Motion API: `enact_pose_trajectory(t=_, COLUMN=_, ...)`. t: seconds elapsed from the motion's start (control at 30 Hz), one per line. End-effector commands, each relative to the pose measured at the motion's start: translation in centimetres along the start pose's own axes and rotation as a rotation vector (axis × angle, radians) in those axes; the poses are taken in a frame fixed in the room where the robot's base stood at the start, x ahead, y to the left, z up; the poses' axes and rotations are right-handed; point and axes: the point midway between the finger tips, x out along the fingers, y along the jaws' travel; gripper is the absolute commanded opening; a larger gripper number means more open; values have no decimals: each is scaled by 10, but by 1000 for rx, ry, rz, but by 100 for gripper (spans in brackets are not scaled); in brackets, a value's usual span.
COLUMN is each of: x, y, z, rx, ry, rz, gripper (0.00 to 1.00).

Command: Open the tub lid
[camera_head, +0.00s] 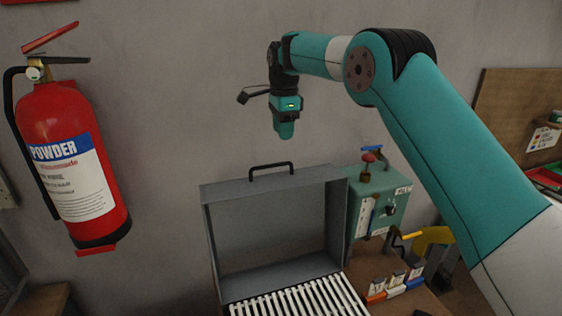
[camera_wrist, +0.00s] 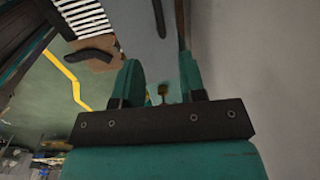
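The grey tub lid (camera_head: 265,225) stands upright against the wall side, its hollow inner face toward the head camera. Its dark handle (camera_head: 270,168) is on the top edge. Below it the tub's opening shows a row of white slats (camera_head: 300,300), which also appear in the wrist view (camera_wrist: 84,17). My gripper (camera_head: 285,132) points down, above and slightly right of the handle, apart from it in the picture. In the wrist view its two teal fingers (camera_wrist: 159,64) are spread with nothing held between them. The tub's lower front is out of frame.
A green box (camera_head: 385,208) with a red knob stands right of the lid. Small coloured blocks (camera_head: 395,288) lie on the brown surface at lower right. A red fire extinguisher (camera_head: 70,160) is at left. The wall (camera_head: 180,80) is close behind.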

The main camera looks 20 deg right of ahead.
Motion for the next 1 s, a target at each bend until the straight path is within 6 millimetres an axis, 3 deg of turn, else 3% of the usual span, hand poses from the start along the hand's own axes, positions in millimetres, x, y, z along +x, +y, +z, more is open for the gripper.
enact_pose_trajectory(t=0.2, x=46, y=1, z=1, rx=-2, ry=0, rz=5, gripper=38)
enact_pose_trajectory(t=0.4, x=78, y=0, z=2, rx=-3, ry=0, rz=3, gripper=38)
enact_pose_trajectory(t=0.6, x=91, y=0, z=2, rx=-4, ry=0, rz=0, gripper=38)
enact_pose_trajectory(t=0.87, x=93, y=0, z=2, rx=-4, ry=0, rz=-1, gripper=38)
enact_pose_trajectory(t=1.0, x=93, y=0, z=3, rx=-4, ry=0, rz=-1, gripper=6)
